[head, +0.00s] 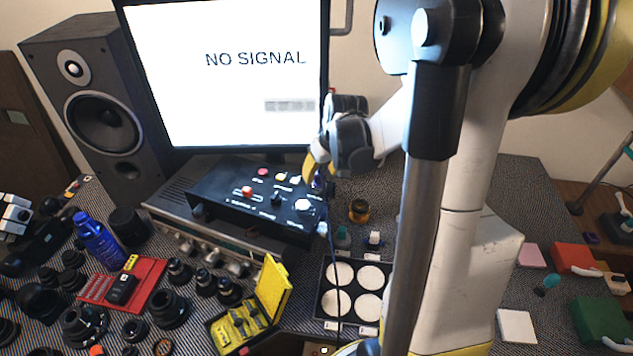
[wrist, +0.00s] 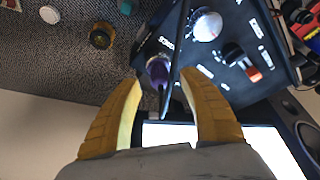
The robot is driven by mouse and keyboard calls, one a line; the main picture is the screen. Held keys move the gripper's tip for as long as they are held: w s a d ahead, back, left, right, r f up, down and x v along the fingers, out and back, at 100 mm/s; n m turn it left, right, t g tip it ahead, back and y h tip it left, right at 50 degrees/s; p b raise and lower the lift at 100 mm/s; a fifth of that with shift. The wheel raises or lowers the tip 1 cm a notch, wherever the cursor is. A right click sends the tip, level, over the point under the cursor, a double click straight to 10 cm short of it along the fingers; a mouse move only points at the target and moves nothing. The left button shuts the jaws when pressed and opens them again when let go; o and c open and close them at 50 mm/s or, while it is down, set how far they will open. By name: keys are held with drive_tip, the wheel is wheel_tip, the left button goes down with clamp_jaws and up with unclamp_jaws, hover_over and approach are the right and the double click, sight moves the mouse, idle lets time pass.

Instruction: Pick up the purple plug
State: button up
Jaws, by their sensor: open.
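The purple plug (wrist: 163,99) is in the wrist view, at a round socket on the end of a black control box (wrist: 215,60). A dark cable runs across in front of it and partly hides it. My gripper (wrist: 160,79) is open, with one yellow finger on each side of the plug and a gap to each. In the head view my gripper (head: 312,168) is at the right end of the black box (head: 235,197). A small purple patch of the plug (head: 318,183) shows just below the fingers; the rest is hidden.
The monitor (head: 225,75) stands close behind the box. A dark cable (head: 334,250) hangs down past a tray of white discs (head: 325,308). A small amber jar (head: 358,210) stands right of the box. An open yellow case (head: 272,289) is in front.

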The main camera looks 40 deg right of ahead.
drive_tip(key=x, duration=0.2)
drive_tip(key=shift+w+f, duration=0.2)
drive_tip(key=shift+f, duration=0.15)
clamp_jaws()
drive_tip(key=shift+r, duration=0.2)
